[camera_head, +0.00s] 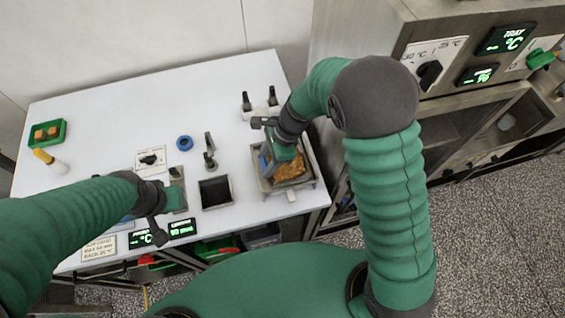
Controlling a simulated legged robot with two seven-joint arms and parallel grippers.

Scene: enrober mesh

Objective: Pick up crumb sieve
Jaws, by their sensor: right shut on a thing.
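A square metal tray-like holder (308,183) with brown crumbs (290,170) in it sits at the right front of the white table; I take it to be the crumb sieve. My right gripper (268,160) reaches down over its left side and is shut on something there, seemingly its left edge. The hand hides the fingertips and the exact grip. My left gripper (178,195) is low over the table's front left, apart from the sieve; its fingers are too unclear to tell open from shut.
A dark square container (215,191) stands left of the sieve. A blue ring (184,143), a green tray with brown pieces (47,133) and a white bottle with a yellow top (50,161) lie farther left. A metal machine (440,110) stands at the right. The middle back of the table (150,95) is clear.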

